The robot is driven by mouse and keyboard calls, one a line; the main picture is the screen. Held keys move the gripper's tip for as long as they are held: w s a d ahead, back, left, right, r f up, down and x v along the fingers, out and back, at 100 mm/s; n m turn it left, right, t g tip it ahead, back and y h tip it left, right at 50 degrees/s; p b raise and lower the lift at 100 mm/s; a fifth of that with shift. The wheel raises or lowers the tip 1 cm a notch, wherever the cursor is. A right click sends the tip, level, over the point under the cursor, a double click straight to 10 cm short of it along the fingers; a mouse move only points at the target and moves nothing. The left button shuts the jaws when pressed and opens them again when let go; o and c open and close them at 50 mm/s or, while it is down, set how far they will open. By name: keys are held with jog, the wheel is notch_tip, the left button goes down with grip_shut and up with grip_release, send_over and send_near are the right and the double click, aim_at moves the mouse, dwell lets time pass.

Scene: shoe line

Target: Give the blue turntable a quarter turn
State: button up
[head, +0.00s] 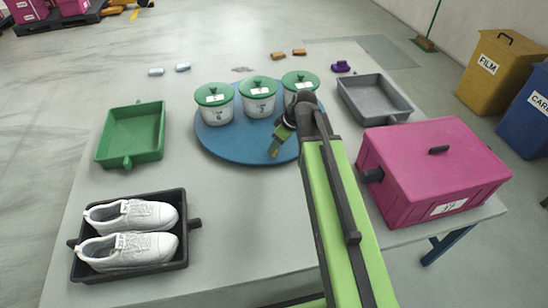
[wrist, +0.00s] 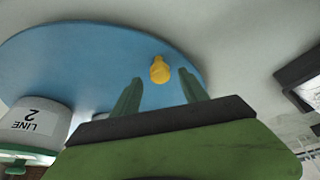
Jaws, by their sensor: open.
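The blue turntable (head: 228,146) is a flat round disc on the grey table. It also fills much of the wrist view (wrist: 75,60). A small yellow knob (wrist: 159,70) stands near its rim; in the head view it is hard to separate from my fingers. Several white pots with green lids stand on the disc: a left one (head: 217,103), a middle one (head: 258,98) and a right one (head: 299,84), partly hidden by my arm. My gripper (head: 282,141) is over the near right part of the disc. Its fingers (wrist: 160,76) are open, with the knob showing between their tips.
A green tray (head: 131,156) lies left, and a black tray (head: 181,256) with white shoes (head: 130,233) lies front left. A grey tray (head: 378,88) and a lidded magenta box (head: 432,165) stand right of my arm. The table front of the disc is clear.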

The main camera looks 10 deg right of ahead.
jog(key=b+x, duration=0.1)
jog(key=x, duration=0.2)
jog(key=shift+r, duration=0.1)
grip_shut()
jog(key=shift+a, duration=0.1)
dwell(1.2)
